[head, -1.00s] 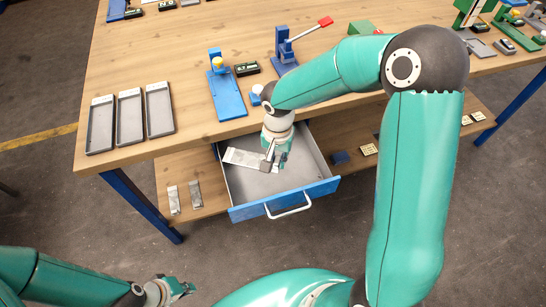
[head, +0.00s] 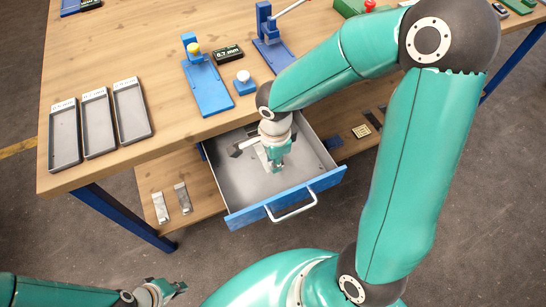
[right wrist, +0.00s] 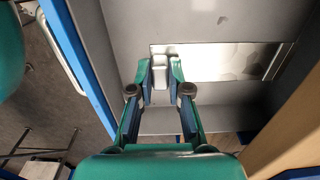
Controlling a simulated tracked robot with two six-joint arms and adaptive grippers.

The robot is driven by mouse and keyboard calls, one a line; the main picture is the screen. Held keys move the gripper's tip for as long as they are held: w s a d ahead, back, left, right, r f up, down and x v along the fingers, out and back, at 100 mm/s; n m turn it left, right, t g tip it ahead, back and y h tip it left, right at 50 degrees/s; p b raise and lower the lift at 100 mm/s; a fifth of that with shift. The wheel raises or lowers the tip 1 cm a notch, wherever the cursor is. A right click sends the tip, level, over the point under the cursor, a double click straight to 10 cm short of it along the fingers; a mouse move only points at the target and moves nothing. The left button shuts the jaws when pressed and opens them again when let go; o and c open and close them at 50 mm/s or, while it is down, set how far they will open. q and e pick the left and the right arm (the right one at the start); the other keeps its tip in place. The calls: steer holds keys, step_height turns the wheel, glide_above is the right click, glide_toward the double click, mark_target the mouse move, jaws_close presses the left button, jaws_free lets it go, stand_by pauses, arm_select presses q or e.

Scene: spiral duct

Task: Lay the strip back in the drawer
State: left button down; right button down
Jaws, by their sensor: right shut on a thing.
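The drawer (head: 230,190), grey inside with a blue front, stands pulled out under the table top. My right gripper (head: 276,168) reaches down into it. In the right wrist view its fingers (right wrist: 160,72) are closed on one end of the pale metal strip (right wrist: 220,62). The strip extends to the right in that view, over the drawer's grey floor, with a dark band near its far end. In the head view the strip (head: 248,144) is mostly hidden behind my gripper. I cannot tell whether it touches the floor. My left gripper (head: 178,288) is low at the left, away from the drawer.
Two small metal pieces (head: 171,203) lie on the lower shelf left of the drawer. Three grey trays (head: 98,122) and a blue tool with a yellow knob (head: 205,85) stand on the table top.

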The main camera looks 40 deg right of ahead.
mark_target(274, 178)
step_height(274, 178, down, 4)
steer(key=shift+r+b, duration=0.1)
steer(key=shift+b, duration=0.8)
step_height(274, 178, down, 2)
steer(key=b, duration=0.3)
steer(key=shift+f, duration=0.25)
steer(key=c, duration=1)
jaws_free()
steer(key=shift+c, duration=0.2)
steer(key=shift+o, duration=0.2)
steer(key=o, duration=0.5)
steer(key=shift+o, duration=0.2)
steer(key=shift+r, duration=0.1)
